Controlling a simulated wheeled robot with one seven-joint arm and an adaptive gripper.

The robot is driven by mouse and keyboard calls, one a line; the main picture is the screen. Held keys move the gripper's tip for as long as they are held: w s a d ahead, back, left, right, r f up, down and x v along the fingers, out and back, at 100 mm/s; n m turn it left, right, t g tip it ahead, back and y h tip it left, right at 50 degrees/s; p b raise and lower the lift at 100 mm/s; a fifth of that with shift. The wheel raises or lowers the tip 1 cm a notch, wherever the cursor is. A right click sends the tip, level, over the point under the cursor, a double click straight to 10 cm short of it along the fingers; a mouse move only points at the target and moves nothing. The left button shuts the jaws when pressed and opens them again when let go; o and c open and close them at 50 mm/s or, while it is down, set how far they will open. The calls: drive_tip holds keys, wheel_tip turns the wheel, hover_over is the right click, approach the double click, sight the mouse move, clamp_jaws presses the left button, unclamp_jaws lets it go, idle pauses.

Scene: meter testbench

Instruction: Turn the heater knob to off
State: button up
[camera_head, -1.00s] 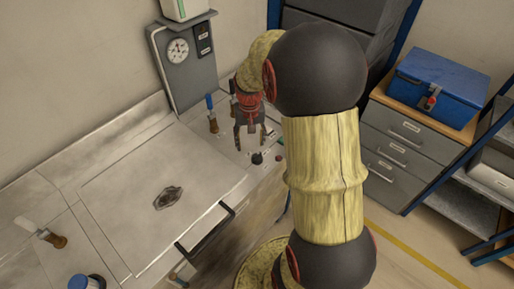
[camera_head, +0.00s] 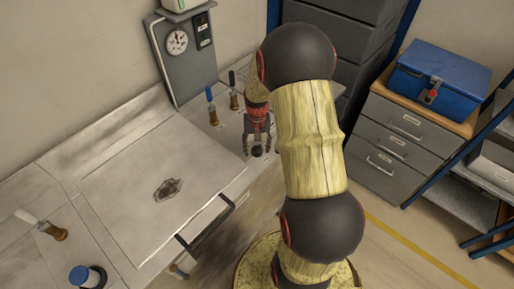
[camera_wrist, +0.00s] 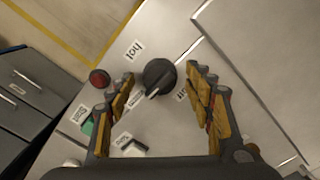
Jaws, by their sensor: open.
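The heater knob (camera_wrist: 158,76) is a round black dial with a pale pointer line, seen between my fingers in the wrist view. The line points down and slightly left in that view, near a small partly hidden label. Another label (camera_wrist: 134,50) is above left of the knob; the lettering is too small to read surely. My gripper (camera_wrist: 161,82) is open, with one finger on each side of the knob and gaps to it. In the head view, my gripper (camera_head: 257,144) is right over the knob (camera_head: 257,152), at the bench's front right.
A red button (camera_wrist: 99,78), a green button (camera_wrist: 88,126) and a white control (camera_wrist: 130,148) are close to the left finger. A gauge panel (camera_head: 182,50) is at the back. A bar handle (camera_head: 207,224) fronts the bench.

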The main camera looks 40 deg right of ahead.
drive_tip(key=c, duration=1.1)
drive_tip(key=shift+c, duration=0.4)
